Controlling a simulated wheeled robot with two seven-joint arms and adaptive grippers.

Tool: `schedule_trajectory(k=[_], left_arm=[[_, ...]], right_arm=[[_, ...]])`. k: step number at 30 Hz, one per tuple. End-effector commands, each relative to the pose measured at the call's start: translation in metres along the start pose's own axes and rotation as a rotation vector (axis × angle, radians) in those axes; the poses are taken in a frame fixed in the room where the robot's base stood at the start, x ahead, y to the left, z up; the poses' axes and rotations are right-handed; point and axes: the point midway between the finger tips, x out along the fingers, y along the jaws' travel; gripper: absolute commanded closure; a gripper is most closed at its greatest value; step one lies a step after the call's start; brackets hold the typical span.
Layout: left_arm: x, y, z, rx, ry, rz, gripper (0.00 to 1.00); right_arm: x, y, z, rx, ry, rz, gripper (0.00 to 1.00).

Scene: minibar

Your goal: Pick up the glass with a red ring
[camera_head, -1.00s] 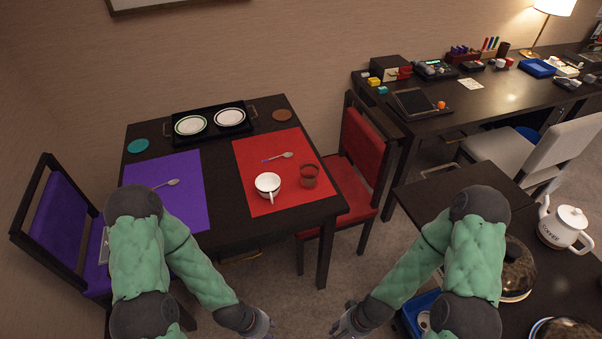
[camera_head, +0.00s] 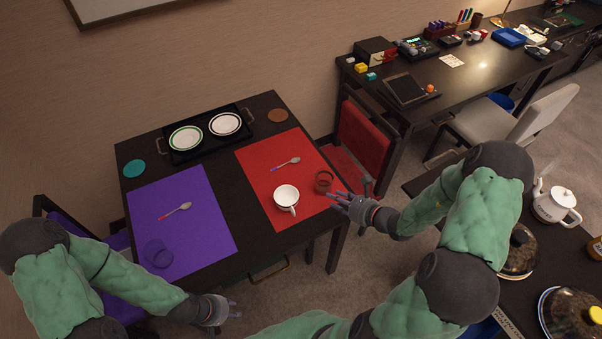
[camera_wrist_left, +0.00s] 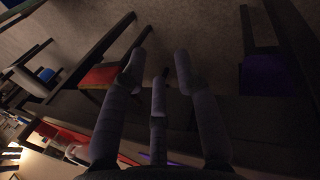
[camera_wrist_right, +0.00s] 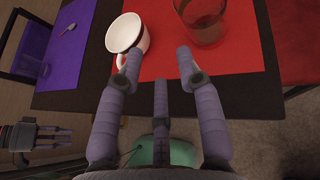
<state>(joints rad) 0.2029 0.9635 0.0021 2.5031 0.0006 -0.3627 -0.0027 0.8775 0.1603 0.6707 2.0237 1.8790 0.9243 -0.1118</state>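A clear glass (camera_head: 324,181) stands on the red placemat near the table's right edge. It looks reddish against the mat, and I cannot make out its ring clearly. It also shows at the top of the right wrist view (camera_wrist_right: 203,22). A second clear glass (camera_head: 158,254) stands on the purple placemat; its ring colour is unclear. My right gripper (camera_head: 352,194) is open and empty, just to the right of and nearer than the glass on the red mat, apart from it. My left gripper (camera_head: 232,308) is open and empty, low beyond the table's front edge.
A white cup (camera_head: 286,197) stands left of the glass on the red placemat (camera_head: 262,157), with a spoon (camera_head: 286,163) behind it. The purple placemat (camera_head: 210,228) holds another spoon (camera_head: 176,210). A tray with plates (camera_head: 171,158) is at the back. A red chair (camera_head: 362,138) stands to the right.

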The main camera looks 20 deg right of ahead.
Motion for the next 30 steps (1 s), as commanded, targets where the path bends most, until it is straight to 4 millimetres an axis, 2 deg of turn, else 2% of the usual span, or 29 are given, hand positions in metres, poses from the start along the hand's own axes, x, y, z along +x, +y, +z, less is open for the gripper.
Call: schedule_trajectory(k=[1, 5, 13, 23, 30], left_arm=[[-0.003, 0.001, 0.001, 0.0, -0.001, 0.0, 0.69], [-0.002, 0.001, 0.001, 0.0, -0.001, 0.0, 0.69], [0.006, -0.002, 0.001, 0.0, -0.002, 0.0, 0.69], [0.01, -0.004, 0.0, 0.0, -0.001, 0.0, 0.69], [0.02, -0.007, 0.0, 0.0, -0.001, 0.0, 0.69]], right_arm=[[-0.006, -0.012, 0.005, 0.015, -0.014, -0.042, 0.64], [-0.005, -0.025, 0.009, 0.031, -0.035, -0.088, 0.64], [0.034, -0.028, 0.009, 0.03, -0.036, -0.086, 0.64], [0.053, -0.031, 0.01, 0.03, -0.036, -0.088, 0.64], [0.086, -0.035, 0.008, 0.029, -0.035, -0.084, 0.64]])
